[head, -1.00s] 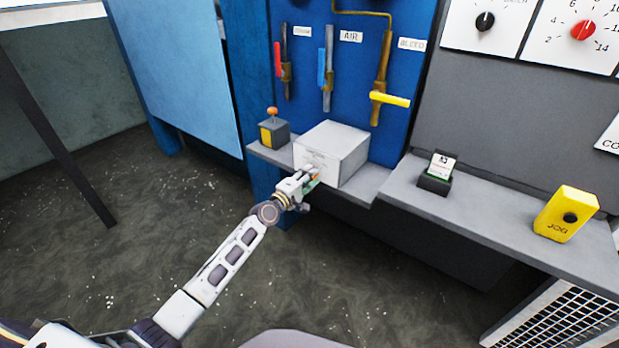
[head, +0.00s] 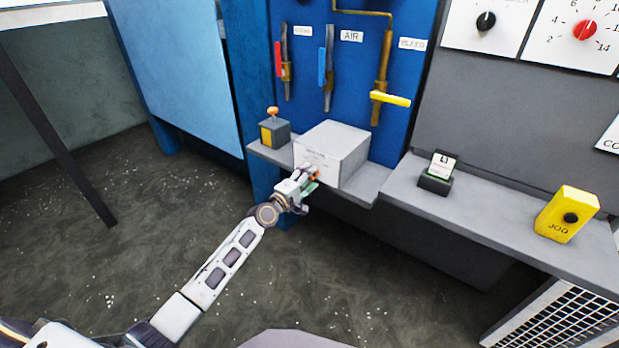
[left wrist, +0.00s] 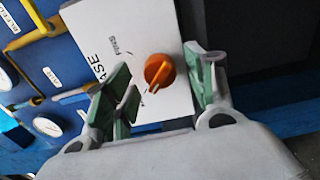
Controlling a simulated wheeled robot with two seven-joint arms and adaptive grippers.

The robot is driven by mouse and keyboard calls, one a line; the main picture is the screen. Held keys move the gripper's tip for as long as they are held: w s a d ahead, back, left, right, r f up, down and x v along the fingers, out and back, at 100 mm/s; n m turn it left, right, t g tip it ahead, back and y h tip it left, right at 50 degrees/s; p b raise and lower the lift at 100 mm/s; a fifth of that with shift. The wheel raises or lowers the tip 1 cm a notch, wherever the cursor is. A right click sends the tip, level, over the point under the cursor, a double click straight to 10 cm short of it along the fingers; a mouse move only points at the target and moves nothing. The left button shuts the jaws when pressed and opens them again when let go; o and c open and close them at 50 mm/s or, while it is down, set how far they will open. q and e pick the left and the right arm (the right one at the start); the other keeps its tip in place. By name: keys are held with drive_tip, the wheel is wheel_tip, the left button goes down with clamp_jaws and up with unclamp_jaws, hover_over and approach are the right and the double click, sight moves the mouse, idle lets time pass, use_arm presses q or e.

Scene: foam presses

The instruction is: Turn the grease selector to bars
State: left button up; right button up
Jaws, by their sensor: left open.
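The grease selector is an orange knob (left wrist: 159,71) on the white front face of a grey box (head: 337,146) on the shelf. In the left wrist view the face bears the partly visible word "GREASE" and the label "PINS"; the "bars" label is not readable. My left gripper (head: 312,180) is at the box's front face. In the left wrist view its green-padded fingers (left wrist: 160,95) are open, one on each side of the knob, with gaps to it. The knob's ridge points down and left in that view. My right gripper is not in view.
An orange-topped control box (head: 274,130) stands left of the grey box. Red, blue and yellow (head: 390,99) valve handles hang on the blue panel above. A small card holder (head: 436,178) and a yellow JOG box (head: 567,214) are on the right shelf.

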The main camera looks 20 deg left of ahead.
use_arm(q)
drive_tip(key=v, duration=1.1)
idle(0.5)
drive_tip(key=shift+s, duration=0.1)
idle(0.5)
